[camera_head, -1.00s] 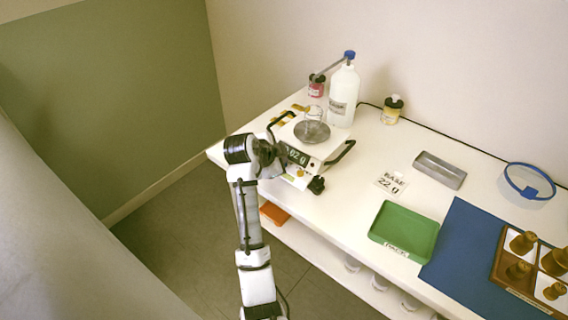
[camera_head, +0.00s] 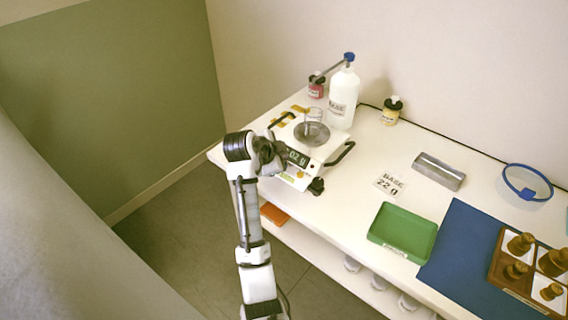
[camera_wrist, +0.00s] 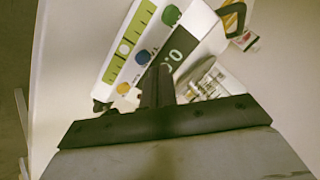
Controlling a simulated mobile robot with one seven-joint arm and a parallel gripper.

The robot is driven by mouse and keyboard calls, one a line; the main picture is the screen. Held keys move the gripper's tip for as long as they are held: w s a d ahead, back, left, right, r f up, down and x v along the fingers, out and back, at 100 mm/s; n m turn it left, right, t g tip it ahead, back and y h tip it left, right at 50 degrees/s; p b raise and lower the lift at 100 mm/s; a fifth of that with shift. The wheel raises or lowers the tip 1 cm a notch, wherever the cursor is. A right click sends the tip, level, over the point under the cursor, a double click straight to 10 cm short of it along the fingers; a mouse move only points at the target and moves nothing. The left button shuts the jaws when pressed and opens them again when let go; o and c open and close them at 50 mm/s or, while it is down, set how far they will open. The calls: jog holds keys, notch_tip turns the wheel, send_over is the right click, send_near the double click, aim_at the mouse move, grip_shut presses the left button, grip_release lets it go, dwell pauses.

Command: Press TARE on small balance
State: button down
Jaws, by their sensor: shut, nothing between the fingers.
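Contact cannot be told.
A white bottle (camera_head: 343,98) stands behind the balance, with small jars (camera_head: 391,111) nearby.

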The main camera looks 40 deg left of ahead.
notch_tip(320, 180, up, 5)
jog(key=p, duration=0.3)
dwell(1.0)
